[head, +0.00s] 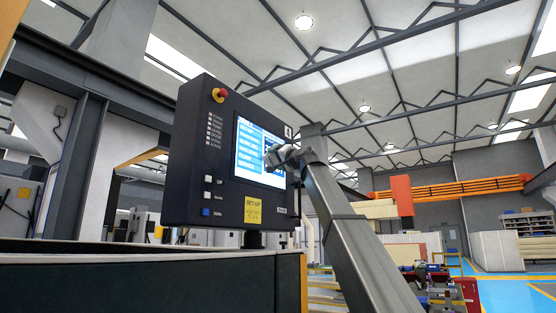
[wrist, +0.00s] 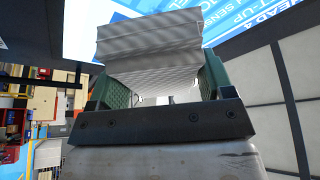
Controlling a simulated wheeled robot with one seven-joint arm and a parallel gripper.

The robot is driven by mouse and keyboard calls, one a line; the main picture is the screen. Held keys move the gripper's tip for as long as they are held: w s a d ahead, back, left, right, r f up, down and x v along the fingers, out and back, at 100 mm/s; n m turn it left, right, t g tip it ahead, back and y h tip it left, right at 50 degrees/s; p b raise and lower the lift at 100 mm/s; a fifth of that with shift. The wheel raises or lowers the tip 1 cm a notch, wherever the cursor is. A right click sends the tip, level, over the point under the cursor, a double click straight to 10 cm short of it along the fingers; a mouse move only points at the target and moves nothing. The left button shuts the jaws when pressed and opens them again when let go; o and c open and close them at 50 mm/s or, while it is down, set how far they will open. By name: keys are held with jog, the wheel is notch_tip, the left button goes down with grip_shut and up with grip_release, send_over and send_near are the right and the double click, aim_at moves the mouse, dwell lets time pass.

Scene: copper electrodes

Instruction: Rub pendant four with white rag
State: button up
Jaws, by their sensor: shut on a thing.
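The pendant (head: 225,165) is a dark box with a lit blue-and-white screen (head: 252,150), a red emergency knob at its top and a yellow label below. In the wrist view the screen (wrist: 252,20) fills the upper part, with "HEAD 4" lettering at the right. My gripper (head: 274,157) is in front of the screen's right part. Its green fingers are shut on a folded white ribbed rag (wrist: 150,50), whose far end overlaps the screen. Whether the rag touches the glass I cannot tell. In the head view my gripper and arm partly cover the screen's right edge.
A steel column (head: 72,130) rises at the left. Red and orange equipment (head: 402,193) stands far behind at the right.

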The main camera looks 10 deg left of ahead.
aim_at(258, 161)
jog(key=shift+w+a, duration=0.35)
jog(key=shift+a, duration=0.45)
jog(key=shift+w+a, duration=0.4)
jog(key=shift+a, duration=0.45)
jog(key=shift+w+a, duration=0.35)
jog(key=shift+a, duration=0.45)
jog(key=shift+w+a, duration=0.25)
jog(key=shift+a, duration=0.3)
jog(key=shift+w+a, duration=0.25)
jog(key=shift+a, duration=0.25)
jog(key=w+d, duration=0.4)
jog(key=w, duration=0.5)
jog(key=shift+w+d, duration=0.15)
jog(key=shift+w, duration=0.15)
jog(key=shift+s+a, duration=0.75)
jog(key=shift+s, duration=0.85)
jog(key=shift+s+a, duration=0.75)
jog(key=shift+s, duration=0.85)
jog(key=shift+s+a, duration=0.75)
jog(key=shift+s, duration=0.85)
